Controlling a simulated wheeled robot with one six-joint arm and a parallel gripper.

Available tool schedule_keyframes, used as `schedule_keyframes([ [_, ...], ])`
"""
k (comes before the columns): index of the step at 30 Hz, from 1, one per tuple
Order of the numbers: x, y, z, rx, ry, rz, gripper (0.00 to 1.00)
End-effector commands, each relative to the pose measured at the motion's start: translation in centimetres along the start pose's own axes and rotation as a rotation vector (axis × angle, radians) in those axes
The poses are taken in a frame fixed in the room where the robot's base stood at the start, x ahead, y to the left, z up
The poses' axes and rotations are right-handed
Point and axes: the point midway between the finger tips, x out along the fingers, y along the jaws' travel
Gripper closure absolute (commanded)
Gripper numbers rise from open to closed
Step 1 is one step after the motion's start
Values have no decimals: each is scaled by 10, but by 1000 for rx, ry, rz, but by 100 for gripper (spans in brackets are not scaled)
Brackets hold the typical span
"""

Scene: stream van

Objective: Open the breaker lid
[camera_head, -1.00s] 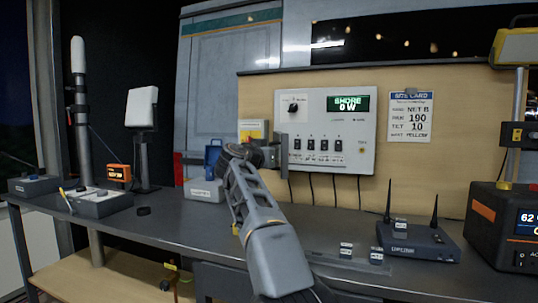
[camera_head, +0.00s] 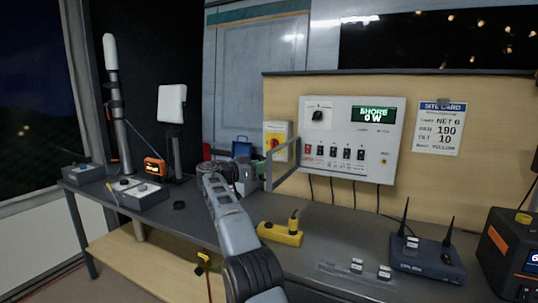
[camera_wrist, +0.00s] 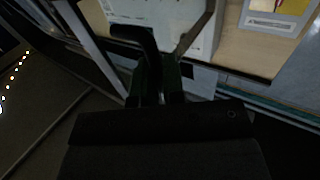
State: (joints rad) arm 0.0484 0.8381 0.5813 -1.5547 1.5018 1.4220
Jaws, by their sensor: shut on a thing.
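The breaker panel (camera_head: 375,140) is a white box on the wooden back board, with a row of several dark switches, a dial and a green display reading SHORE 0 W. The breaker lid (camera_head: 284,147) looks like a thin grey frame standing out from the panel's left side, swung away from the switches. My gripper (camera_head: 261,172) is at the lid's outer edge; in the wrist view my gripper (camera_wrist: 160,75) is shut on what appears to be the lid's bar (camera_wrist: 199,32). The exact contact is dark and partly hidden by the fingers.
A yellow device (camera_head: 280,234) lies on the bench below. A router (camera_head: 428,258) and a black-orange power unit (camera_head: 510,255) stand right. A blue-topped case (camera_head: 242,147) is behind my gripper.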

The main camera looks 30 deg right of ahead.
Motion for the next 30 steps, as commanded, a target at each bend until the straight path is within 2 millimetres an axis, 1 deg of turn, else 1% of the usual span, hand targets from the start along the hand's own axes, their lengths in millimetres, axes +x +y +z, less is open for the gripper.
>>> schedule_keyframes([
  [1, -4, -4, -1, -11, -1, 2, 100],
  [7, -14, -9, 2, -9, 4, 9, 100],
  [21, -19, -11, 4, -9, 4, 8, 100],
  [22, -19, -11, 5, -9, 4, 8, 88],
  [28, -16, -10, 3, -5, 4, 11, 69],
  [29, -16, -10, 2, -4, 5, 11, 66],
  [30, -15, -10, 2, -4, 5, 12, 66],
])
